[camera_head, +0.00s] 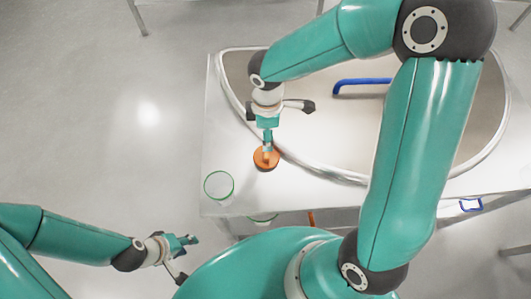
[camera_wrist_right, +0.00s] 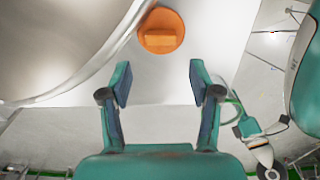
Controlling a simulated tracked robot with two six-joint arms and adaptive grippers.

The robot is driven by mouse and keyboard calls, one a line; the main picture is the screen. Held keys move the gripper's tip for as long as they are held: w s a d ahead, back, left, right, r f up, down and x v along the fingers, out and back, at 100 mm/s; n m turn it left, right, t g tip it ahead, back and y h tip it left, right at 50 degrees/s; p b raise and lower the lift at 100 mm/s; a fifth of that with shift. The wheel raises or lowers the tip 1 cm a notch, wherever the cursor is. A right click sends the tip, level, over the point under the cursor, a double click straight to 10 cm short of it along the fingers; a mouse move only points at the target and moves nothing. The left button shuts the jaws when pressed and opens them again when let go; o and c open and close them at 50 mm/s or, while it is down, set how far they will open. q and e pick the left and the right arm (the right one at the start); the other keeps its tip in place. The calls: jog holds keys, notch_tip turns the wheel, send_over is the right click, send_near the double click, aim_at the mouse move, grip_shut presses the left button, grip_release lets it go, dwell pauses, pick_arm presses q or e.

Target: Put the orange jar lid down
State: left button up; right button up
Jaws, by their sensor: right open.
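The orange jar lid (camera_head: 266,160), a flat disc with a raised block grip, lies on the pale table top beside the curved rim of a large basin. It also shows in the right wrist view (camera_wrist_right: 161,20), beyond my fingertips. My right gripper (camera_head: 267,146) points down over the lid in the head view. In the right wrist view its two fingers (camera_wrist_right: 160,82) are spread, with nothing between them. My left gripper (camera_head: 190,240) is at the lower left, off the table and away from the lid; its finger gap is unclear.
A clear, green-rimmed jar (camera_head: 219,185) stands near the table's left front corner. The large basin (camera_head: 325,172) fills much of the table behind the lid, with a blue bar (camera_head: 362,82) over it. Bare table (camera_head: 226,142) lies left of the lid.

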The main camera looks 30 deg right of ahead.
aim_at(266, 155)
notch_tip(266, 155, down, 10)
jog(key=shift+a+f, duration=0.1)
dwell(0.4)
jog(key=c, duration=0.9)
jog(key=shift+o, duration=0.2)
